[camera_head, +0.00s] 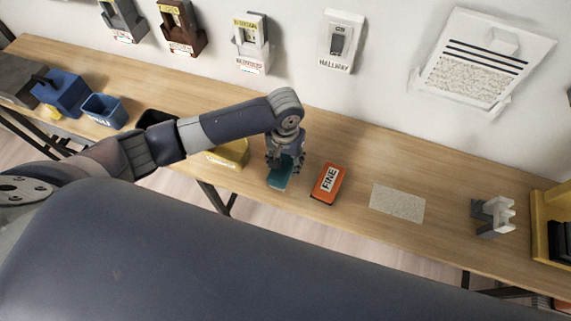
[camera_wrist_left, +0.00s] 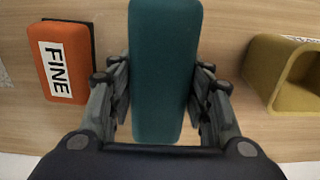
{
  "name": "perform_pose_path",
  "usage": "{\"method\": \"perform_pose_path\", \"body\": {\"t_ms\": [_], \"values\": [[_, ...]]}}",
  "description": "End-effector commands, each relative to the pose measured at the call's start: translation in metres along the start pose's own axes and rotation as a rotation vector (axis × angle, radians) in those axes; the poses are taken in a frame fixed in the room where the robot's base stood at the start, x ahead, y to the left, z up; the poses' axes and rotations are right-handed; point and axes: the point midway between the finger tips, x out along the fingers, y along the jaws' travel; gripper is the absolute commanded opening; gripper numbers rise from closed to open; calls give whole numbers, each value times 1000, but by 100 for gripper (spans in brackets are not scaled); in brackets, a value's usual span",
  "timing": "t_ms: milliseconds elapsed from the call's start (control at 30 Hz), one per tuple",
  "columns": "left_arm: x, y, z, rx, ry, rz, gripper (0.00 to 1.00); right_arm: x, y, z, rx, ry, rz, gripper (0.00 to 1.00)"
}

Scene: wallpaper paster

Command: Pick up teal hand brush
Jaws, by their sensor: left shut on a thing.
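The teal hand brush (camera_head: 281,174) is at the front part of the wooden table in the head view. In the left wrist view the teal brush (camera_wrist_left: 163,65) runs lengthwise between the fingers. My left gripper (camera_head: 285,163) points down over it and is shut on its sides; the gripper (camera_wrist_left: 160,88) shows a finger on each side in the wrist view. I cannot tell whether the brush is clear of the table. My right gripper is in neither view.
An orange block labelled FINE (camera_head: 328,183) lies just right of the brush. A yellow container (camera_head: 231,154) stands to the left. A speckled sheet (camera_head: 397,202) lies further right on the table (camera_head: 440,235). Blue containers (camera_head: 104,110) stand at the far left.

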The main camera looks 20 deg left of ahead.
Motion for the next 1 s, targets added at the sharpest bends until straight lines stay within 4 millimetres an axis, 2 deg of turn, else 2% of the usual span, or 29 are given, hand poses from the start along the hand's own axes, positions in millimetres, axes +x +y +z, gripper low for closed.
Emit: {"method": "perform_pose_path", "body": {"t_ms": [33,500,700,1000], "values": [[5,1,16,5,-12,-1,18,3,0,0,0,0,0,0],[-7,18,122,4,-11,0,18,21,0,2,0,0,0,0],[-11,22,145,2,-10,-2,18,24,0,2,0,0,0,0],[-12,23,152,1,-9,-3,18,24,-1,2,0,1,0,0]]}}
